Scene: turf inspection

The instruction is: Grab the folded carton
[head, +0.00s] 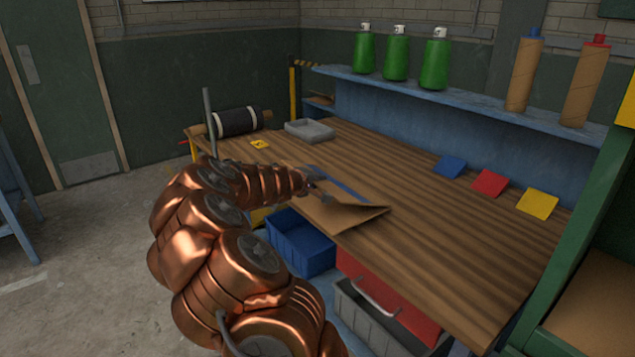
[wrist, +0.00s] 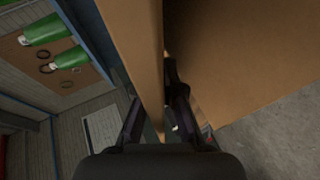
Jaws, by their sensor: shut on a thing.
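The folded carton (head: 345,213) is a flat brown cardboard piece at the front edge of the wooden workbench (head: 430,225). One flap of it is tilted up at its right end. My gripper (head: 316,188) is at the carton's left part in the head view. In the wrist view my gripper (wrist: 160,118) is shut on a thin edge of the carton (wrist: 240,60), with a finger on each side of the cardboard. The far fingertip is partly hidden by the carton. I cannot tell whether the carton is clear of the bench.
Blue, red and yellow squares (head: 490,183) lie along the back. Green spray bottles (head: 397,55) stand on the shelf. A blue bin (head: 303,247) is below.

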